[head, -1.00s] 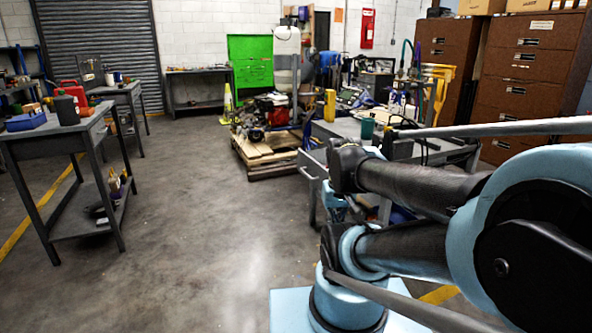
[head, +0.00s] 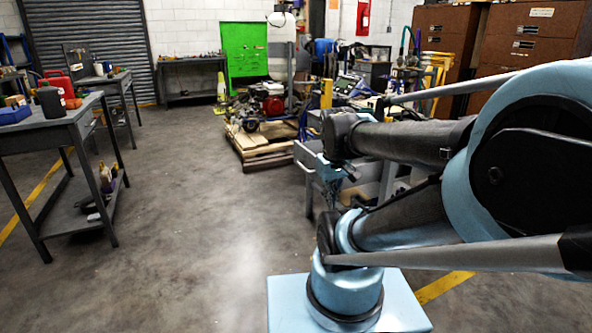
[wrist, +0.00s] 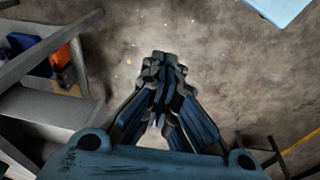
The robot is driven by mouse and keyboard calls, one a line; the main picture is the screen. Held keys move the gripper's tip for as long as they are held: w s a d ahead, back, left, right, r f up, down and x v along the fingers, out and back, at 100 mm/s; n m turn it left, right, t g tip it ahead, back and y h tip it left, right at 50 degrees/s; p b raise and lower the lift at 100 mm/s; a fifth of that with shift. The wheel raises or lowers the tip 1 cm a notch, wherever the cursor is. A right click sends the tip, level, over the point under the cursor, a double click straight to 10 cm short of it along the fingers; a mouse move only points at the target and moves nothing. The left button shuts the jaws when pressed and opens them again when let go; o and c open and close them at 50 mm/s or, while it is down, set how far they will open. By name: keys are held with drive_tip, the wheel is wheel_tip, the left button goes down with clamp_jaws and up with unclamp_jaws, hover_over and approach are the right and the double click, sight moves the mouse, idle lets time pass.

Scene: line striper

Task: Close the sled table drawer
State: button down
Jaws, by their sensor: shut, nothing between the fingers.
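The grey sled table (head: 388,183) stands right of centre in the head view, largely hidden behind my arm. A grey panel (head: 304,158) at its left end looks like the drawer front; I cannot tell how far out it is. My gripper (wrist: 165,68) is shut and empty in the wrist view, over bare floor. In the head view my blue gripper (head: 331,172) hangs just in front of that panel, and I cannot tell if they touch. A grey table edge (wrist: 45,58) and a lower shelf (wrist: 45,110) lie left of the gripper in the wrist view.
A blue item (wrist: 28,42) and an orange item (wrist: 66,62) sit by the shelf. A pallet (head: 262,146) with an engine is behind the panel. A workbench (head: 66,121) stands at left. The floor (head: 200,220) between is clear.

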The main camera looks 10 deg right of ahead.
drive_tip(key=w+a+r+n+h, duration=0.1)
drive_tip(key=w+a+r+n, duration=0.1)
drive_tip(key=w+n, duration=0.45)
drive_tip(key=w+a+r+n+g, duration=0.1)
drive_tip(key=w+a+r+n, duration=0.15)
drive_tip(key=w, duration=0.75)
drive_tip(key=w+a+r+n+h, duration=0.1)
drive_tip(key=w+a+n, duration=0.1)
drive_tip(key=w+n, duration=0.5)
drive_tip(key=w+a+f+n, duration=0.3)
drive_tip(key=w+a, duration=0.2)
drive_tip(key=w, duration=0.5)
drive_tip(key=w+d+f, duration=0.2)
drive_tip(key=d+f, duration=0.3)
drive_tip(key=f, duration=0.4)
drive_tip(key=shift+w+d+f, duration=0.2)
drive_tip(key=shift+d+f, duration=0.1)
drive_tip(key=shift+d, duration=0.1)
drive_tip(key=shift+a, duration=0.15)
